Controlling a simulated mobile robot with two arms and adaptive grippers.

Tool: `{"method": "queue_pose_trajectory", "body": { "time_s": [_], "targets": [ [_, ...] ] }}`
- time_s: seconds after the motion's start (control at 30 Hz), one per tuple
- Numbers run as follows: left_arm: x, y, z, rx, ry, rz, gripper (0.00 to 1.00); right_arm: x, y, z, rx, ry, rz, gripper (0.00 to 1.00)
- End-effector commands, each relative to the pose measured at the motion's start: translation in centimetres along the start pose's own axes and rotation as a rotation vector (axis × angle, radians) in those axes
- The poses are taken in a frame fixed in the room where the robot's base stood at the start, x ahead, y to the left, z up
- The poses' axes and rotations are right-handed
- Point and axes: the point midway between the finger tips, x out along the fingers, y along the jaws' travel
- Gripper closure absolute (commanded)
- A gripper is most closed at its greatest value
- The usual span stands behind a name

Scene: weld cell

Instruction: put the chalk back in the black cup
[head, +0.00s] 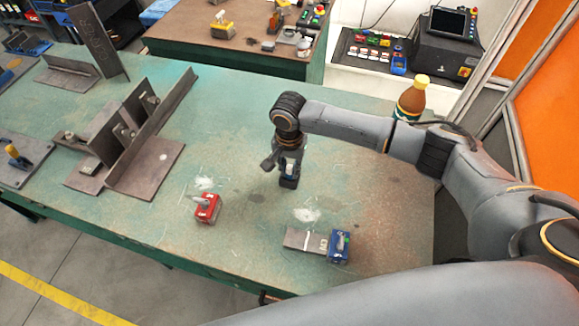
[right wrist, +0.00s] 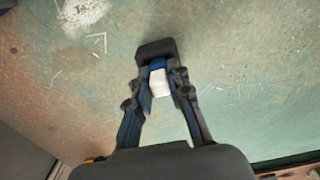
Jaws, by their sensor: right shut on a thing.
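My right gripper (head: 286,168) reaches down over the middle of the green workbench. In the right wrist view, its two fingers (right wrist: 162,88) are shut on a short white piece, the chalk (right wrist: 159,82). A dark, blocky thing that looks like the black cup (right wrist: 155,49) shows just past the fingertips. In the head view it is a small dark shape (head: 288,183) under the gripper. I cannot tell whether the chalk is inside it or only above it. My left gripper is not in view.
The green workbench (head: 235,120) is bare around the gripper. A red box (head: 207,207) stands front left, and a blue box (head: 340,246) by a grey plate (head: 303,240) front right. Steel brackets (head: 135,160) stand at left. A brown bottle (head: 411,100) stands behind my right arm.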

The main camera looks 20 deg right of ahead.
Motion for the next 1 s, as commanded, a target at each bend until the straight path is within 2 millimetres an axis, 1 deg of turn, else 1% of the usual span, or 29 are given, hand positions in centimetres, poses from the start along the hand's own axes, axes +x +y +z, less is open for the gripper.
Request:
{"method": "queue_pose_trajectory", "body": {
  "time_s": [0.17, 0.2, 0.27, 0.3, 0.33, 0.6, 0.73, 0.87, 1.0],
  "targets": [
    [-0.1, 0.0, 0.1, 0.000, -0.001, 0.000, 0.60, 0.2, 0.0, 0.0, 0.000, -0.001, 0.000, 1.00],
    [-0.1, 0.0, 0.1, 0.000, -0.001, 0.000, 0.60, 0.2, 0.0, 0.0, 0.000, 0.000, -0.001, 0.77],
    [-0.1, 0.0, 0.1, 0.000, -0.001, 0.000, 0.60, 0.2, 0.0, 0.0, 0.000, 0.000, -0.001, 0.65],
    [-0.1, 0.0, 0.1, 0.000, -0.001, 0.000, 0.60, 0.2, 0.0, 0.0, 0.000, 0.000, -0.001, 0.57],
    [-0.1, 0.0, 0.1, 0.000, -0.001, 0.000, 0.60, 0.2, 0.0, 0.0, 0.000, 0.000, -0.001, 0.55],
    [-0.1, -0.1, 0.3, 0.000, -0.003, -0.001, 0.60, 0.2, 0.0, 0.0, 0.000, 0.000, 0.000, 0.55],
    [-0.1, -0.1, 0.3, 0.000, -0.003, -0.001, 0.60, -0.6, -0.1, 0.0, 0.000, 0.001, -0.002, 0.55],
    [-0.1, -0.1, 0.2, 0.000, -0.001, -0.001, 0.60, -2.8, -0.1, -0.1, 0.000, 0.002, -0.004, 0.55],
    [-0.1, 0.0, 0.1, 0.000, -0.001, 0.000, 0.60, -5.8, -0.1, 0.0, -0.001, 0.002, -0.004, 0.55]
  ]
}}
